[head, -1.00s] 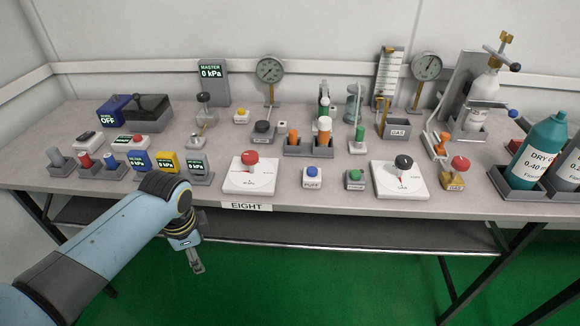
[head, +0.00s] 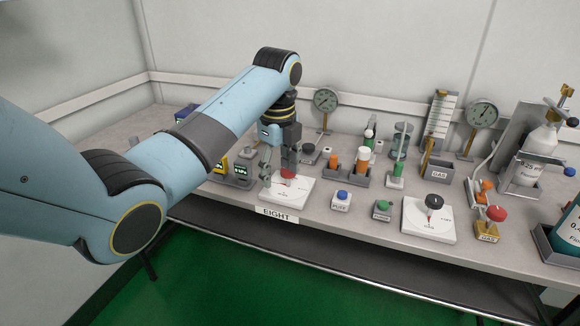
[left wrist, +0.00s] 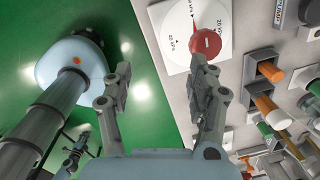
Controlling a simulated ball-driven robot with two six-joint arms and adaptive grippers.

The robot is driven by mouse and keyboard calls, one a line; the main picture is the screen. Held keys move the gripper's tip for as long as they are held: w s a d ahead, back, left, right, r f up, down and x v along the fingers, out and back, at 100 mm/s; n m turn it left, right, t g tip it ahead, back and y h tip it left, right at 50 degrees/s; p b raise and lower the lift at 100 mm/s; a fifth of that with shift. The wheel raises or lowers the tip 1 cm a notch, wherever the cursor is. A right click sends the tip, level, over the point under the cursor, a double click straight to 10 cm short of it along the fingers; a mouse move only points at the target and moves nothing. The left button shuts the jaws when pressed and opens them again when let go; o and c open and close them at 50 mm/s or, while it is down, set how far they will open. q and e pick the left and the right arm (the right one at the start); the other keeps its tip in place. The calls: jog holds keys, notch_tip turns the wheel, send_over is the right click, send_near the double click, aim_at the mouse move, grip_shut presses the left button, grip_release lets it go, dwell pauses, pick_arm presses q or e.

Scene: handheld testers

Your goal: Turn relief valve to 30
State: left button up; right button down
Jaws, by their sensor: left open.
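The likely relief valve is a red knob (head: 287,174) on a white dial plate (head: 296,190) at the table's front edge, above the EIGHT label. In the left wrist view the red knob (left wrist: 207,43) is beside the right finger's tip, not between the fingers. Its plate (left wrist: 177,48) has kPa marks, including 20 and 40, and a red pointer near the upper marks. My left gripper (head: 277,170) is just above the plate, open and empty; both fingers show in the left wrist view (left wrist: 161,68). A small dark part at that view's lower left may be my right gripper; its state is unclear.
A blue button (head: 343,195) and a green button (head: 382,206) stand right of the plate. Beyond them is a second white dial plate with a black knob (head: 434,201). Two gauges (head: 326,100) stand at the back.

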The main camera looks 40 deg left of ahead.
aim_at(288, 178)
pick_arm(q)
jog(key=w+a+r+m, duration=0.2)
jog(key=w+r+m, duration=0.3)
jog(key=w+r, duration=0.15)
jog(key=shift+g+h, duration=0.4)
jog(key=f, duration=0.3)
jog(key=f+b, duration=0.1)
jog(key=f, duration=0.5)
jog(key=shift+s+d+f+b, duration=0.2)
jog(key=shift+s+f+b, duration=0.1)
jog(key=shift+s+b, duration=0.1)
jog(key=c, duration=1.2)
